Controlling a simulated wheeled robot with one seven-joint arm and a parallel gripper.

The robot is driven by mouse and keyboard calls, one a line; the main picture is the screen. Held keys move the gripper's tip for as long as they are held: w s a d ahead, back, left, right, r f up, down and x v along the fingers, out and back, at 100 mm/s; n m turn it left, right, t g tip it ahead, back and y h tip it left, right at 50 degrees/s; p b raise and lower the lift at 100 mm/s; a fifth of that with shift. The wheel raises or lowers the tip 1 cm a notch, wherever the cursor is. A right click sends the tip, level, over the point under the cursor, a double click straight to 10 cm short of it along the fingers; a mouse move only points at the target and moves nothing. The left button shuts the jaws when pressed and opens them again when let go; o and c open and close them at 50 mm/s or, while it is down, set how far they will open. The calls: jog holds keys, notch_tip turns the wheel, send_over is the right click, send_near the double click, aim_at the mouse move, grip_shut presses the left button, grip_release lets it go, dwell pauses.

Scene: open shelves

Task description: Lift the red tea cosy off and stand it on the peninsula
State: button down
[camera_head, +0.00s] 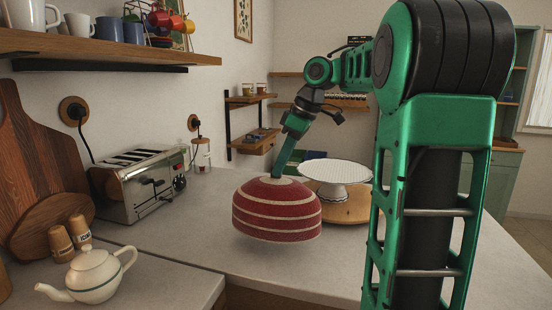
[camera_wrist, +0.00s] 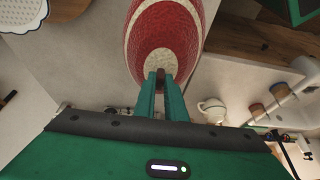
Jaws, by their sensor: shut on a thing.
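The red tea cosy (camera_head: 277,212) with cream stripes hangs from my gripper (camera_head: 276,177) over the pale worktop, its rim seemingly just above the surface. My gripper is shut on the small knob at its top. In the wrist view the cosy (camera_wrist: 168,30) fills the upper middle, and the green fingers (camera_wrist: 161,82) close on its knob. A white teapot (camera_head: 95,273) with a thin dark band stands uncovered at the lower left; it also shows in the wrist view (camera_wrist: 212,110). The peninsula (camera_head: 230,258) is the pale worktop under the cosy.
A white cake stand (camera_head: 336,176) stands just behind and right of the cosy, close to a wooden round object (camera_head: 342,207). A toaster (camera_head: 140,183), wooden boards (camera_head: 42,165) and two shakers (camera_head: 70,235) are at the left. Worktop in front of the cosy is clear up to the edge.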

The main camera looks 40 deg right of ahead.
notch_tip(320, 180, down, 8)
jog(key=shift+r, duration=0.2)
dwell(0.6)
jog(key=c, duration=1.7)
grip_release()
jog(key=shift+c, duration=0.2)
jog(key=v, duration=1)
jog(key=shift+s+r, duration=0.15)
jog(key=shift+r, duration=0.1)
